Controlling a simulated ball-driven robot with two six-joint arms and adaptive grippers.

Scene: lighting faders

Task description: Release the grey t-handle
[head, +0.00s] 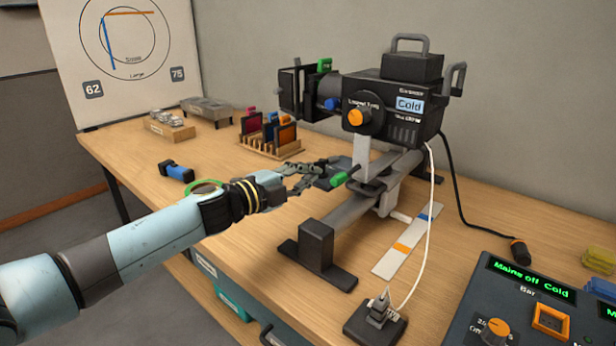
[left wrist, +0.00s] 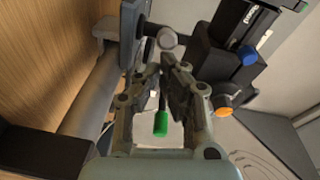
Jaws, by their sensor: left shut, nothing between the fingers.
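The black stage lantern (head: 395,105) is mounted on a grey stand (head: 365,208) with black feet. I cannot tell for sure which part is the grey t-handle; a pale grey rod end (head: 400,216) shows low on the stand, and a light grey round end (left wrist: 168,38) shows in the left wrist view beyond my fingertips. A green-tipped lever (head: 338,180) is beside my left gripper (head: 322,168); its green end (left wrist: 160,124) shows between my fingers in the left wrist view. My left gripper is shut and empty, close to the stand's bracket. My right gripper is not in view.
A wooden rack of colour filters (head: 270,150) stands behind. A blue-black tool (head: 177,171) and green ring lie left. A control desk (head: 530,305) reading "Mains off Cold" is front right. A white cable runs from the lantern to a small black base (head: 374,325).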

